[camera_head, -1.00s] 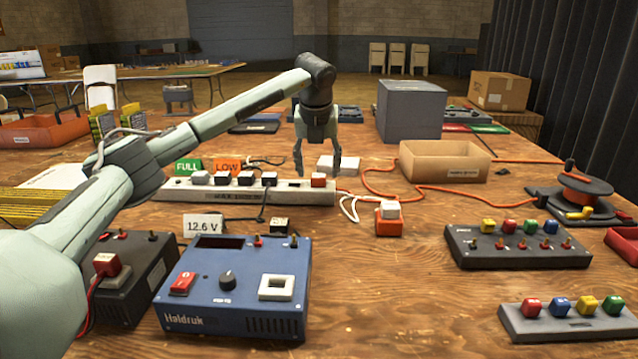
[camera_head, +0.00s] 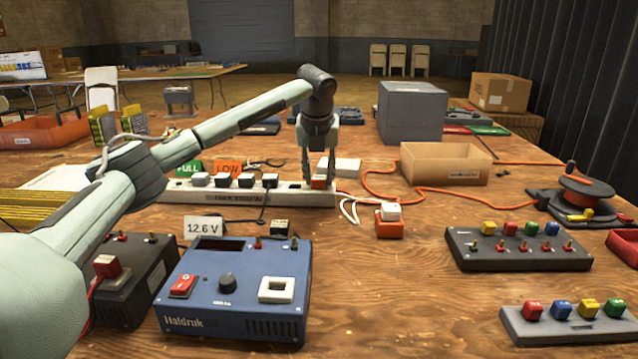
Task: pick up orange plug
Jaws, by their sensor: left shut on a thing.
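The orange plug (camera_head: 319,182) sits at the right end of the white power strip (camera_head: 225,193), partly hidden by my fingers. My left gripper (camera_head: 318,179) points straight down over that end of the strip and is shut on the orange plug. The plug looks still seated on the strip. Several dark and grey plugs stand along the rest of the strip. My right gripper is not in view.
An orange block with a white plug (camera_head: 389,222) stands right of the strip. A cardboard box (camera_head: 445,165) and an orange cable (camera_head: 440,200) lie beyond. A blue Haldruk unit (camera_head: 240,300) stands in front.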

